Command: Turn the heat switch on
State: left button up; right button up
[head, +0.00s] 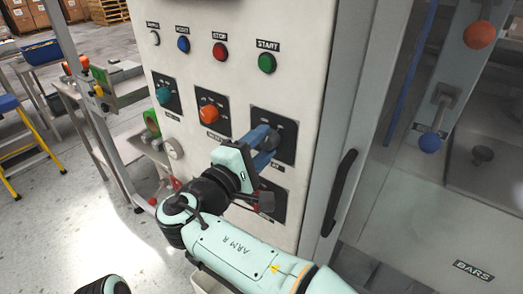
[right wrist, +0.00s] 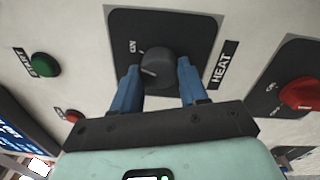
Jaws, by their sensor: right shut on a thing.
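The heat switch (right wrist: 158,66) is a dark round knob on a black plate with a HEAT label, in the right wrist view. A pale line on the knob's face lies toward its left side, and the ON mark is at upper left of it. I cannot make out an OFF mark. My right gripper (right wrist: 157,82) is shut on the knob, with one blue finger on each side. In the head view the right gripper (head: 266,140) reaches the black plate (head: 287,125) on the white cabinet, and its fingers mostly hide the knob. My left gripper is not in view.
An orange knob (head: 209,112) and a teal knob (head: 164,94) sit left of the heat plate. A red-knobbed plate is below it. Green START (head: 267,62), red (head: 220,51) and blue (head: 183,44) buttons are above. A black door handle (head: 341,192) is to the right.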

jog(key=shift+m+b, duration=0.5)
jog(key=shift+m, duration=0.6)
jog(key=shift+a, duration=0.1)
jog(key=o, duration=1.1)
jog(key=shift+c, duration=0.2)
jog(key=v, duration=1.3)
jog(key=shift+s, duration=0.15)
jog(key=shift+a+f, duration=0.15)
